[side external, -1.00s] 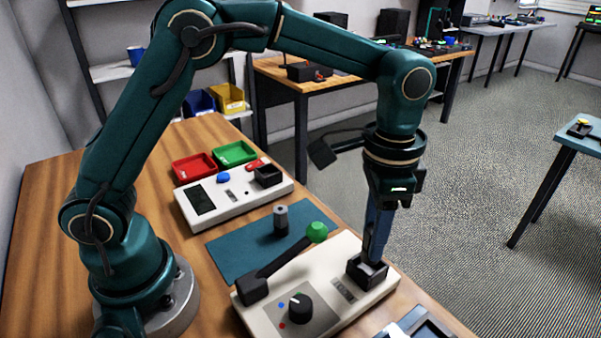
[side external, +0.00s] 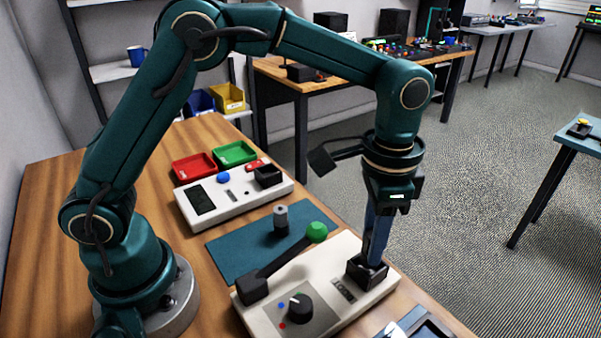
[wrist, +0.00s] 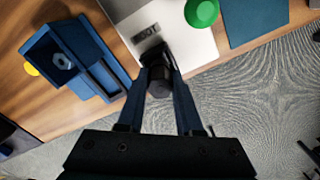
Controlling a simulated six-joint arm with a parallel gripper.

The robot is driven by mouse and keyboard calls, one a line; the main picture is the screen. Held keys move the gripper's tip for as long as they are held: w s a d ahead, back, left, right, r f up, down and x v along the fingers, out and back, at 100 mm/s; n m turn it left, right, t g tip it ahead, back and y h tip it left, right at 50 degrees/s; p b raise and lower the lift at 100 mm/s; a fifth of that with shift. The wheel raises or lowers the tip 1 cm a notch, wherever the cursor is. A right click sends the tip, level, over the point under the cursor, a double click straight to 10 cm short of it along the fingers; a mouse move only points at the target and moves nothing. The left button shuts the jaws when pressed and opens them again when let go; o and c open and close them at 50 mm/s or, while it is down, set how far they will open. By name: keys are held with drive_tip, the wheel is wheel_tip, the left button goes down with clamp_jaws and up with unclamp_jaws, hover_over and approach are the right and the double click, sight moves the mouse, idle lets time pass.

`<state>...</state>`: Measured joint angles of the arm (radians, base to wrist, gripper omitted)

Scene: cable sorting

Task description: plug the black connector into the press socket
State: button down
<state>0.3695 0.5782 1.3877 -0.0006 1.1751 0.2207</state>
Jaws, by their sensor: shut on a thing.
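My gripper (side external: 370,258) points down at the black socket (side external: 358,276) on the right end of the white press (side external: 325,312). In the wrist view, my gripper (wrist: 158,82) is shut on a dark round piece, the black connector (wrist: 159,88). The connector is over or in the socket; how deep it sits is hidden by the fingers and socket walls. The press has a lever with a green knob (side external: 317,232), which also shows in the wrist view (wrist: 202,12), and a black dial (side external: 300,308).
A grey cylinder (side external: 281,221) stands on the teal mat (side external: 238,250) behind the press. A white tester box (side external: 215,208) and red (side external: 194,168) and green (side external: 234,153) trays lie farther back. A blue fixture (wrist: 75,60) stands left in the wrist view.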

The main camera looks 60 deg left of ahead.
drive_tip(key=shift+f, duration=1.3)
unclamp_jaws()
idle(0.4)
drive_tip(key=shift+r, duration=0.1)
drive_tip(key=shift+r, duration=3.45)
